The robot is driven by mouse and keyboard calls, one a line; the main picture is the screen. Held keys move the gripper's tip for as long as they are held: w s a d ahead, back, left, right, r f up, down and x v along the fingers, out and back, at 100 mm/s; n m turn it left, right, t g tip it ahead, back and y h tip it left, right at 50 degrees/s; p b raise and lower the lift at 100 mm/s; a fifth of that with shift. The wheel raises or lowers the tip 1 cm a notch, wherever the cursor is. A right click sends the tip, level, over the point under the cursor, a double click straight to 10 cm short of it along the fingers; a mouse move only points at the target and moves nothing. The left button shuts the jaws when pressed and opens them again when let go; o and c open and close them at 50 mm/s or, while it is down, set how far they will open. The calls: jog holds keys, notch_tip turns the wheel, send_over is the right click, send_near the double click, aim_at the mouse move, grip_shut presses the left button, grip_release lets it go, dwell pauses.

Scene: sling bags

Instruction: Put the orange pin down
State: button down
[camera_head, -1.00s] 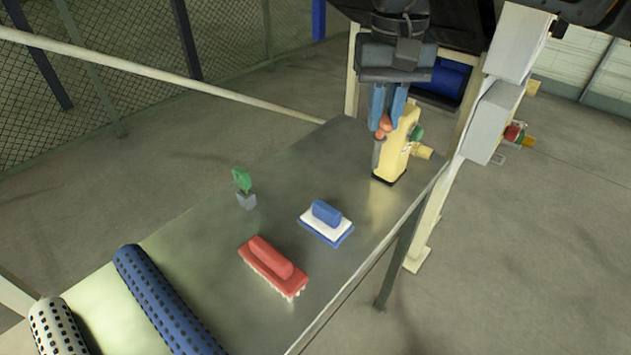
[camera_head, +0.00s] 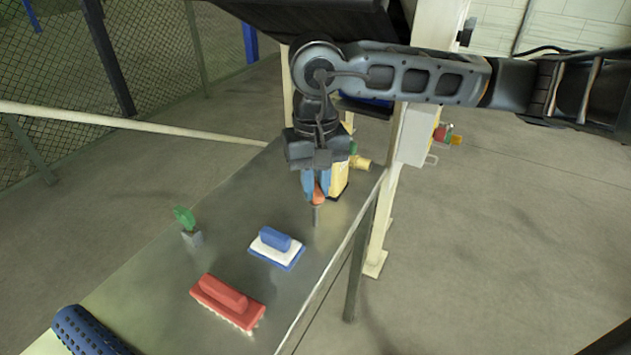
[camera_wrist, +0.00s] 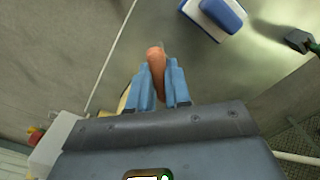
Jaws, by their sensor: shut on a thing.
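The orange pin (camera_head: 318,196) has an orange grip and a grey metal shank pointing down. My gripper (camera_head: 316,186) is shut on its orange part, with blue fingers on either side. The pin is upright over the metal table (camera_head: 215,235), close to the right edge; whether its tip touches the table I cannot tell. In the wrist view the orange pin (camera_wrist: 156,62) sits between my gripper's blue fingers (camera_wrist: 160,84), its far end partly visible beyond the grip.
A yellow device (camera_head: 340,180) stands just behind the gripper. A blue-and-white brush (camera_head: 277,248), a red brush (camera_head: 228,300) and a green-topped grey piece (camera_head: 187,225) are on the table nearer the camera. A blue perforated roller (camera_head: 85,332) lies at the front left. Table between brushes and gripper is clear.

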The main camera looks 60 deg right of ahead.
jog(key=shift+f+b, duration=0.2)
jog(key=shift+b, duration=0.1)
jog(key=c, duration=1.1)
grip_release()
jog(key=shift+r, duration=0.1)
jog(key=shift+r, duration=0.15)
notch_tip(320, 180, up, 12)
